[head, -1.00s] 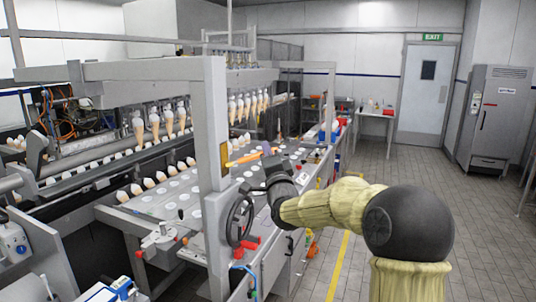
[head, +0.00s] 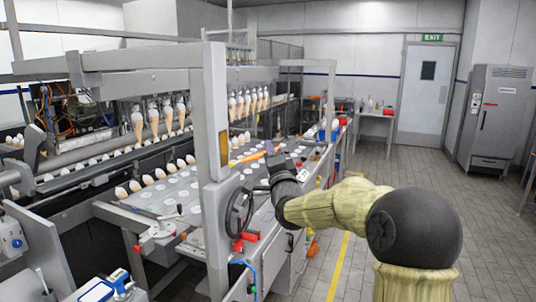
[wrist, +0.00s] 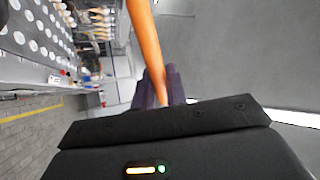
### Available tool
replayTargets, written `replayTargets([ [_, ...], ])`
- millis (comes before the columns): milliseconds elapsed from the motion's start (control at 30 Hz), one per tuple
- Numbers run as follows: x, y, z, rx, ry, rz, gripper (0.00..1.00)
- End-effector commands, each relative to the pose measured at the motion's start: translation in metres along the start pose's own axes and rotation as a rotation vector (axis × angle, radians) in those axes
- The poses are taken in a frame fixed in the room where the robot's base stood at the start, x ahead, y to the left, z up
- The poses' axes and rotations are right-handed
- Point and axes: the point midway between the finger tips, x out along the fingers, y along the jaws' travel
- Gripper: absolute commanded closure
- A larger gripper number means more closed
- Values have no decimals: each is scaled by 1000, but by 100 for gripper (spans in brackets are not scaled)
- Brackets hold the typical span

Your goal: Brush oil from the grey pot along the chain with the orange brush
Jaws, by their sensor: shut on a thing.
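My gripper (wrist: 158,88) is shut on the orange brush (wrist: 147,42), whose long orange handle runs up between the dark fingers in the wrist view. In the head view my gripper (head: 274,163) is above the right side of the machine's perforated plate, beyond the grey post. The brush (head: 250,156) points left from it there, over the plate; its bristle end is too small to make out. I cannot pick out the grey pot or the chain for certain in either view.
A grey frame post (head: 216,150) and a black handwheel (head: 239,214) stand left of my arm. The tiled floor (head: 400,165) at right is clear up to the fridge (head: 496,115).

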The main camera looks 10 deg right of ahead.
Motion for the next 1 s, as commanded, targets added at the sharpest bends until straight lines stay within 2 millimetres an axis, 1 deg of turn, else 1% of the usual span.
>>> replayTargets([
  [200, -11, 2, -16, -2, 3, 0, 100],
  [567, -27, 2, -39, -2, 3, 0, 100],
  [1000, -30, 2, -44, -1, 2, 1, 100],
])
